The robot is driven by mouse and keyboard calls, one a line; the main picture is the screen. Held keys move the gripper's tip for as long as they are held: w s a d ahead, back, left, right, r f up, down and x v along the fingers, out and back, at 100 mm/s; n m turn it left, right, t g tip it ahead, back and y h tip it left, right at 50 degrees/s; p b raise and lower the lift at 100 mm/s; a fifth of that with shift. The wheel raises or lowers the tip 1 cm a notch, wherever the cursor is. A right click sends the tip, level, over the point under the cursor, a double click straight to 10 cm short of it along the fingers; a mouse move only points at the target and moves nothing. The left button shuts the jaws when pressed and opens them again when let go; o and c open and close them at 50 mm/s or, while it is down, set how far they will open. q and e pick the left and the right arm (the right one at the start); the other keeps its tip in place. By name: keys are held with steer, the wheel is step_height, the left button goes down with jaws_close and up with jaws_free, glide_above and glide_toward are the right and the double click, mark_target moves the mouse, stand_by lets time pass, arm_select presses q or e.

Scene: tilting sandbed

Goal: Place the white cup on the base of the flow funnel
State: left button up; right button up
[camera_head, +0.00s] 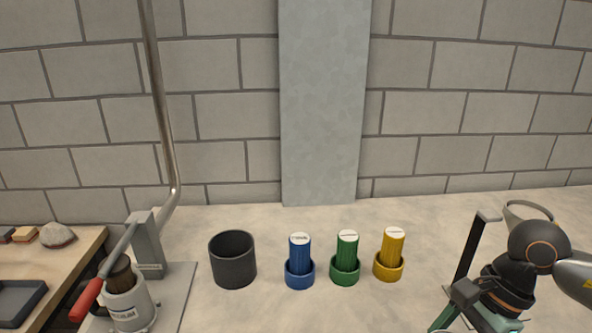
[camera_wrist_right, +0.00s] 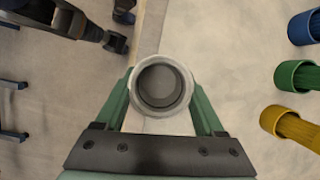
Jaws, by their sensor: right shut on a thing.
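The white cup (camera_wrist_right: 162,66) is held between the two green fingers of my right gripper (camera_wrist_right: 162,98), seen from above with its round mouth open to the camera. In the head view, my right gripper (camera_head: 450,317) is at the bottom right edge, and the cup there is mostly cut off or hidden. What looks like the flow funnel shows as a grey ring (camera_head: 528,205) beside a black upright post (camera_head: 470,250), partly covered by my right arm. I cannot make out its base. My left gripper is not seen.
A dark grey pot (camera_head: 232,268) and blue (camera_head: 300,276), green (camera_head: 345,273) and yellow (camera_head: 389,268) holders stand along the bench. A press with a red handle (camera_head: 86,300) is at left. The bench between yellow holder and post is clear.

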steer(key=n, duration=0.1)
steer(key=n+g, duration=0.1)
steer(key=n, duration=0.2)
steer(key=shift+w+a+g+h+p, duration=0.2)
steer(key=shift+a+g+h+p, duration=0.1)
steer(key=shift+a+p, duration=0.05)
steer(key=n, duration=0.3)
steer(key=n+g+h, duration=0.1)
steer(key=shift+w+a+p, duration=0.1)
steer(key=shift+a+p, duration=0.2)
steer(key=shift+p, duration=0.05)
steer(key=n, duration=0.1)
steer(key=n+h, duration=0.1)
steer(key=n, duration=0.1)
steer(key=n+g+h, duration=0.1)
steer(key=n, duration=0.1)
steer(key=shift+w+a+f+p, duration=0.15)
steer(key=shift+w+a+p, duration=0.1)
steer(key=shift+p, duration=0.15)
steer(key=n+h, duration=0.1)
steer(key=n, duration=0.1)
steer(key=shift+f+n, duration=0.1)
steer(key=shift+n, duration=0.3)
